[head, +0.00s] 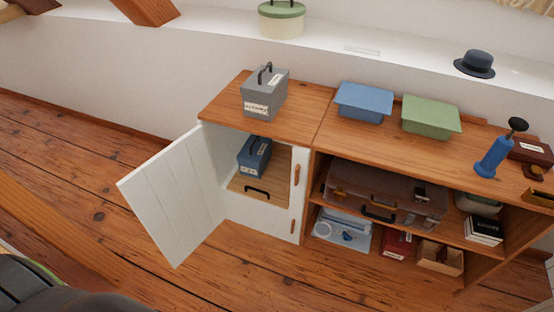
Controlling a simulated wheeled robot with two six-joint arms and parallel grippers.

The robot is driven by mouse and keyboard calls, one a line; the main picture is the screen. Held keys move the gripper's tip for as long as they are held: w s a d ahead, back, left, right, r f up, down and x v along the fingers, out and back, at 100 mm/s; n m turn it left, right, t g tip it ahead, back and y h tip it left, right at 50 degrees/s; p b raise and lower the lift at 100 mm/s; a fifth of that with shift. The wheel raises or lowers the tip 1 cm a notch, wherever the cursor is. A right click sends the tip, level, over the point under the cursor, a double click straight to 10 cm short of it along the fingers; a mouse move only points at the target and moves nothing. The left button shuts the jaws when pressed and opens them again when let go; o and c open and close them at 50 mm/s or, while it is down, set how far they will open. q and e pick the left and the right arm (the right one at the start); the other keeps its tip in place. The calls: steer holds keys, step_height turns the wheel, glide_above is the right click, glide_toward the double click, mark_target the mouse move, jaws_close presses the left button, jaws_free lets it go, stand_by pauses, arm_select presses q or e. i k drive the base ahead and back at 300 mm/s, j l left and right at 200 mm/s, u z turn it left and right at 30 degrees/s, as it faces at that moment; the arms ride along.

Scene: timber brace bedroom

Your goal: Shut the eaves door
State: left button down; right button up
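The eaves door (174,195) is a white planked door at the left end of the low wooden cabinet. It stands wide open, swung out to the left from the left side of its opening, its free edge out over the floor. The opening shows a blue labelled box (254,156) on a wooden surface, with a black handle (257,191) in front of it. Two wooden pieces (297,175) sit on the white frame at the opening's right. Neither of my grippers is in view.
The cabinet top (305,115) carries a grey labelled box (265,93), blue (364,101) and green (430,117) lidded boxes and a blue grinder-like object (493,157). Open shelves on the right hold a brown suitcase (385,192). The plank floor (240,270) before the cabinet is clear.

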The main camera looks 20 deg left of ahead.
mark_target(175, 195)
steer(key=j+u, duration=0.45)
steer(key=u, duration=0.25)
steer(key=i, duration=0.05)
